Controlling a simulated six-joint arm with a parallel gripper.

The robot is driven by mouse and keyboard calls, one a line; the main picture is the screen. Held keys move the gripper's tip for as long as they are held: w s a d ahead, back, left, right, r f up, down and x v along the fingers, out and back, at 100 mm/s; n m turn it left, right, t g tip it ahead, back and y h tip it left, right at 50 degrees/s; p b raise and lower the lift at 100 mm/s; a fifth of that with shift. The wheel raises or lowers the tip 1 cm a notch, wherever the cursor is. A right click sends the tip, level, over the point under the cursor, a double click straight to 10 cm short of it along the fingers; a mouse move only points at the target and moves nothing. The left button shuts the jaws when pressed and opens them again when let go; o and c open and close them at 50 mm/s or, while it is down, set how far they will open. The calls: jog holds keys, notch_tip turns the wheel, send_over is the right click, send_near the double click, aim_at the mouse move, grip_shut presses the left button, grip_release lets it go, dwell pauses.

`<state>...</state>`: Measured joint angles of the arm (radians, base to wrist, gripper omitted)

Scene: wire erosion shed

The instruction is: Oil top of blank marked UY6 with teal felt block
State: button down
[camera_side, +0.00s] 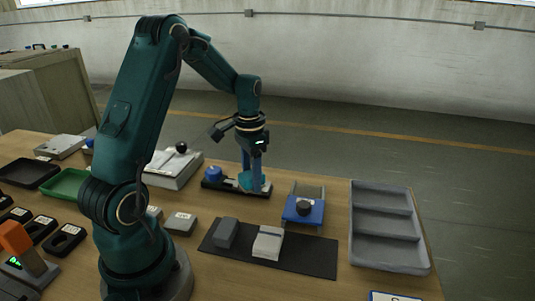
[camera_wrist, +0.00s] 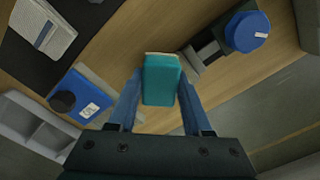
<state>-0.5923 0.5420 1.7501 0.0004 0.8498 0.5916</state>
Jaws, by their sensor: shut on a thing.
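My gripper (camera_wrist: 160,100) is shut on the teal felt block (camera_wrist: 160,80), which sits between both fingers in the wrist view. In the side view the teal block (camera_side: 258,181) is low over the right end of a black vise with a blue knob (camera_side: 213,173). A pale edge (camera_wrist: 190,58) shows just behind the block in the wrist view, perhaps a blank in the vise; I cannot tell whether they touch. A pale blank (camera_side: 268,242) and a dark grey block (camera_side: 226,232) are on the black mat (camera_side: 310,255). I cannot read a UY6 marking anywhere.
A blue fixture with a black knob (camera_side: 303,208) stands right of the vise. A grey tray with compartments (camera_side: 390,265) is at the right table edge. A white-topped box (camera_side: 175,168), a green tray (camera_side: 66,184) and several black holders are left. Bare wood lies between fixture and tray.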

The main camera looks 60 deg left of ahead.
jog(key=shift+s+d, duration=0.3)
jog(key=shift+d, duration=0.05)
jog(key=shift+w+a, duration=2.15)
notch_tip(320, 180, up, 8)
jog(key=shift+r, duration=0.1)
